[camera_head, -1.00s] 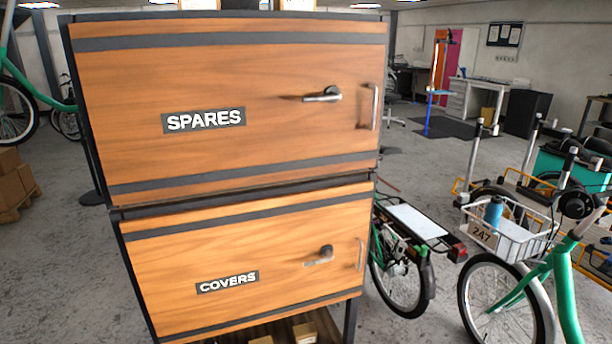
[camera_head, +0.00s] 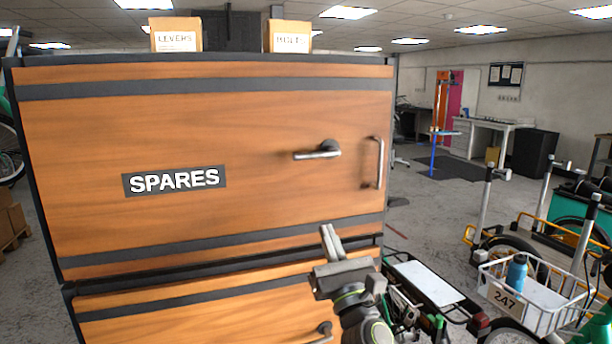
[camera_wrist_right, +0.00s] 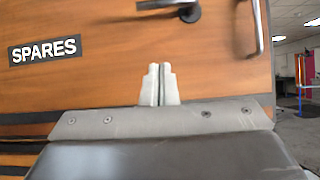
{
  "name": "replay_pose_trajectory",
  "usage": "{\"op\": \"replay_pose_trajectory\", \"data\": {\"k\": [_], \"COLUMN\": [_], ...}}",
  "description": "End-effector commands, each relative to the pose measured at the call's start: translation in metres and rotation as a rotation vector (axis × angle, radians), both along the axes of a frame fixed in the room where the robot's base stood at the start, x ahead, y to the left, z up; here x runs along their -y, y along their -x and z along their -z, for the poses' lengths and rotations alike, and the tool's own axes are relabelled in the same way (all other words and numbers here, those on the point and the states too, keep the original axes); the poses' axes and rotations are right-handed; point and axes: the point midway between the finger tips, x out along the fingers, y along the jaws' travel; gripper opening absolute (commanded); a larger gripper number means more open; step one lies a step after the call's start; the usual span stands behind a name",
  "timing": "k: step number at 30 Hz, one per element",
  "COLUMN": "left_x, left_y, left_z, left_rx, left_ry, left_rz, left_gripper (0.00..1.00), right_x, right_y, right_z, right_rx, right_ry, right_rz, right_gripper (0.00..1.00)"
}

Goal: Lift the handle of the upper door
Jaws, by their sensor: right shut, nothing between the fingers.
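The upper door (camera_head: 90,130) is wooden, shut and labelled SPARES. Its lever handle (camera_head: 318,154) lies roughly level, pointing left from a round pivot. In the right wrist view the lever handle (camera_wrist_right: 170,6) shows at the top edge, partly cut off. My right gripper (camera_head: 331,240) is below the lever, in front of the door's lower band, apart from the handle. Its fingers (camera_wrist_right: 160,84) are together and empty, pointing up toward the lever. My left gripper is out of view.
A fixed vertical pull bar (camera_head: 378,162) stands right of the lever. The lower door (camera_head: 130,325) has its own lever (camera_head: 322,330), partly behind my arm. Boxes (camera_head: 176,36) stand on top. A bike with a white basket (camera_head: 535,300) is at right.

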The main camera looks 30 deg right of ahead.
Motion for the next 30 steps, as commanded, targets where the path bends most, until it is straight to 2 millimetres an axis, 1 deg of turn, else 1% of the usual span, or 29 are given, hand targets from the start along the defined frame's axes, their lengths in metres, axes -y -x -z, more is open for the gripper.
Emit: {"op": "replay_pose_trajectory", "data": {"k": [1,3,11,16,20,30], "left_x": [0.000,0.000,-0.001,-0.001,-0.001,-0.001], "left_y": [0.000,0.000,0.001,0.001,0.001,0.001], "left_z": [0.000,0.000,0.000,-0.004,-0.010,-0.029], "left_rx": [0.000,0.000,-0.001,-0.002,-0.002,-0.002], "left_ry": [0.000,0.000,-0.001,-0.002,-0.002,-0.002], "left_rz": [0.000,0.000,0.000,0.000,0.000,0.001], "left_gripper": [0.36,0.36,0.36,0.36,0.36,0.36], "right_x": [-0.001,-0.002,-0.002,0.000,0.004,0.018], "right_y": [0.002,0.004,0.003,-0.003,-0.019,-0.079], "right_z": [-0.004,-0.007,-0.007,-0.013,-0.026,-0.066], "right_rx": [0.009,0.014,0.013,0.014,0.015,0.014], "right_ry": [0.014,0.023,0.021,0.021,0.020,0.021], "right_rz": [0.005,0.010,0.009,0.009,0.010,0.009], "right_gripper": [0.00,0.00,0.00,0.00,0.00,0.00]}}
